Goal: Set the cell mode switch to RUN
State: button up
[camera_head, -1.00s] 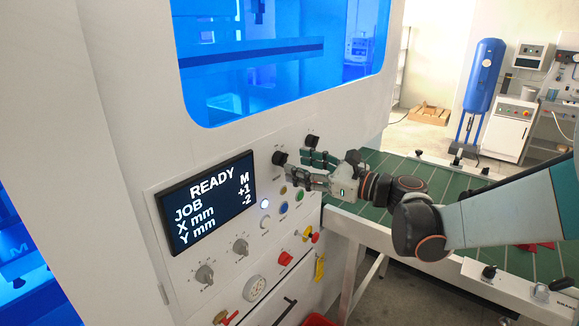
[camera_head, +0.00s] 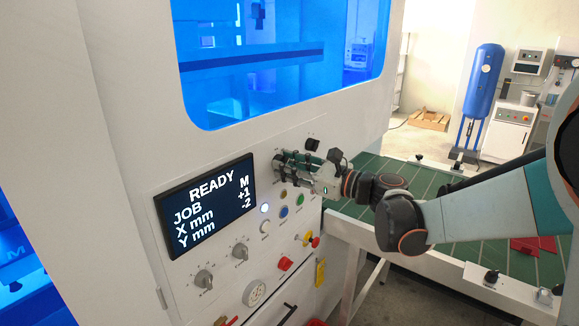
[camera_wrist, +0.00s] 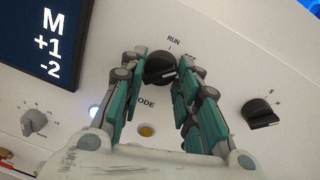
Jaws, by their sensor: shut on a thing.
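The cell mode switch (camera_wrist: 160,68) is a black rotary knob on the white panel. In the wrist view the word RUN is printed just above it and part of MODE shows below it. My gripper (camera_wrist: 162,75) has its green-sided fingers on both sides of the knob, shut on it. In the head view my gripper (camera_head: 281,162) reaches the panel from the right, right of the display (camera_head: 207,204), and its fingers hide most of the switch. The display reads READY, JOB M, X mm +1, Y mm -2.
A second black knob (camera_wrist: 260,113) sits right of the switch. Coloured buttons (camera_head: 284,212), grey dials (camera_head: 240,250), a red knob (camera_head: 285,263) and a gauge (camera_head: 254,292) lie below. A green-topped table (camera_head: 390,180) stands right of the panel.

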jog(key=shift+n, duration=0.3)
jog(key=shift+r+n+h+p, duration=0.15)
jog(key=shift+n+p, duration=0.35)
jog(key=shift+n, duration=1.55)
jog(key=shift+f+n+h+p, duration=0.1)
jog(key=shift+n+h+p, duration=0.3)
jog(key=shift+n, duration=1.65)
jog(key=o, duration=1.1)
jog(key=shift+c, duration=0.2)
jog(key=shift+d, duration=0.15)
